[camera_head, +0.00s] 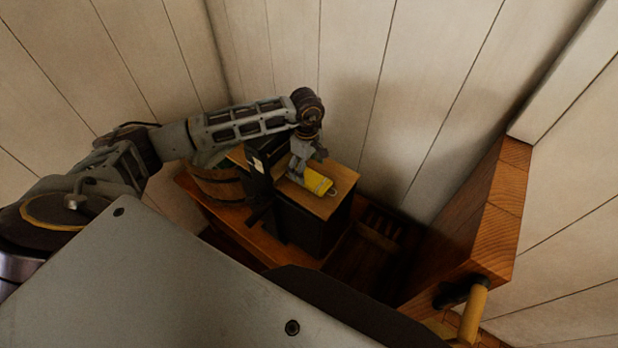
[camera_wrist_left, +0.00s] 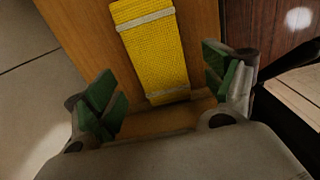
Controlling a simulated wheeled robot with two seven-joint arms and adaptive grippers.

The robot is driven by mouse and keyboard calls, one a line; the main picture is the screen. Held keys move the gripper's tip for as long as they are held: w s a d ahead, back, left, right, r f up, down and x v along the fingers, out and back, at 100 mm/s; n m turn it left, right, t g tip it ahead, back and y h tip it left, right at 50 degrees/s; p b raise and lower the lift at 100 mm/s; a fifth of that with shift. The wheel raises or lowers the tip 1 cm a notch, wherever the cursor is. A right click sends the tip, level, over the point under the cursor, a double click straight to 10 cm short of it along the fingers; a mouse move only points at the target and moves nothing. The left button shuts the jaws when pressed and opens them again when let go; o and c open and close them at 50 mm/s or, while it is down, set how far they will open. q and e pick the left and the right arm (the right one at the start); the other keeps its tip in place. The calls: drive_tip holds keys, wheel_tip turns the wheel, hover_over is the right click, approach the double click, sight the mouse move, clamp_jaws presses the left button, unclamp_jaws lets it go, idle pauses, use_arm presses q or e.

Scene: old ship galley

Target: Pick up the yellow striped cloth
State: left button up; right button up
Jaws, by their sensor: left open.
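The yellow striped cloth (camera_head: 319,182) lies flat on a small wooden top (camera_head: 340,203) in the head view. In the left wrist view the cloth (camera_wrist_left: 153,50) is a long yellow woven strip with pale bands across it. My right gripper is not in view.
A wooden bucket (camera_head: 218,186) stands left of the dark cabinet (camera_head: 308,229) under the wooden top. Plank walls (camera_head: 345,60) close in behind. A thick wooden block (camera_head: 480,225) stands at the right, with a handle (camera_head: 473,312) in front.

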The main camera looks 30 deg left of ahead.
sight(308, 177)
use_arm(q)
drive_tip(key=shift+f+p, duration=0.4)
drive_tip(key=shift+f, duration=1.4)
drive_tip(key=c, duration=1.1)
drive_tip(key=shift+r, duration=0.1)
drive_tip(key=shift+d+r+b, duration=0.1)
drive_tip(key=shift+r+b, duration=0.05)
drive_tip(key=shift+b, duration=0.2)
drive_tip(key=s+d+b, duration=0.1)
drive_tip(key=s, duration=0.4)
drive_tip(key=s+d+b, duration=0.2)
drive_tip(key=s, duration=0.4)
drive_tip(key=s+d+b, duration=0.1)
drive_tip(key=s, duration=0.5)
drive_tip(key=shift+s+d, duration=0.2)
